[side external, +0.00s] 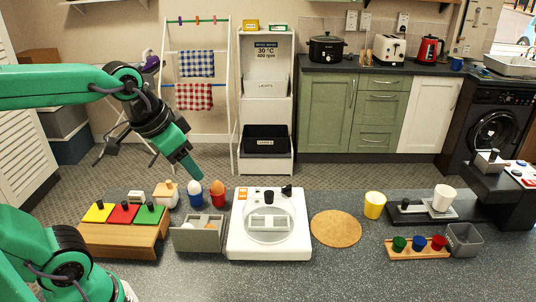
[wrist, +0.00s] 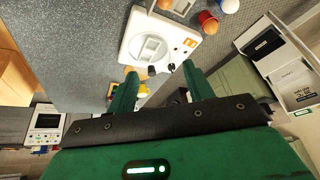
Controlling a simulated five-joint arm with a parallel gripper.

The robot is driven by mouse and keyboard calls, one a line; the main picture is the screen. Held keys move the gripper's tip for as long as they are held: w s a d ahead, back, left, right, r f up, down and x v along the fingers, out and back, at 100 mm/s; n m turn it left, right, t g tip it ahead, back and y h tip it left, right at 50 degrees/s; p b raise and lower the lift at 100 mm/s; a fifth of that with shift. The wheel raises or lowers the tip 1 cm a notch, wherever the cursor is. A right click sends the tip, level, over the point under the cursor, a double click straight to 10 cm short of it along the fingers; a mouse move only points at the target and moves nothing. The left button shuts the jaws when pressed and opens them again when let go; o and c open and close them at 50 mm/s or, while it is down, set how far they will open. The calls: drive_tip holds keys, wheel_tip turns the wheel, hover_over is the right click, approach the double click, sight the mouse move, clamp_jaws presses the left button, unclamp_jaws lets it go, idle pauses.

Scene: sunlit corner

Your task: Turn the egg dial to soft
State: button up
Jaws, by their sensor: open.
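A white egg (side external: 195,188) in a blue cup and an orange-brown egg (side external: 217,188) in a red cup stand side by side left of a white appliance (side external: 238,240). The appliance has a round clear top and two dark knobs (side external: 287,191). I cannot read any "soft" mark or tell for sure which part is the egg dial. My gripper (side external: 190,168) is above and behind the eggs, touching nothing. In the wrist view my gripper (wrist: 160,72) is open and empty, with the appliance (wrist: 133,40) beyond its fingertips and the orange-brown egg (wrist: 208,22) at the upper right.
A grey box (side external: 200,240) sits in front of the eggs, and a wooden stand with coloured pads (side external: 122,238) is at left. A round cork mat (side external: 336,229), yellow cup (side external: 374,205) and rack of coloured cups (side external: 418,250) are at right. The front worktop is clear.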

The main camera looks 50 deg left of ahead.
drive_tip(key=w+m+g, duration=0.1)
drive_tip(key=w+m, duration=0.1)
drive_tip(key=w, duration=0.7)
drive_tip(key=m+g, duration=0.3)
drive_tip(key=m, duration=0.3)
hover_over(287, 186)
drive_tip(key=s, duration=0.1)
wheel_tip(287, 186, down, 13)
drive_tip(key=shift+d, duration=0.1)
drive_tip(key=shift+w+f+m, duration=0.25)
drive_tip(key=shift+f+m, duration=0.05)
drive_tip(key=shift+f, duration=0.1)
drive_tip(key=shift+f, duration=0.1)
drive_tip(key=shift+w+f, duration=0.2)
drive_tip(key=shift+f, duration=3.6)
drive_tip(key=shift+c, duration=0.2)
drive_tip(key=c, duration=0.9)
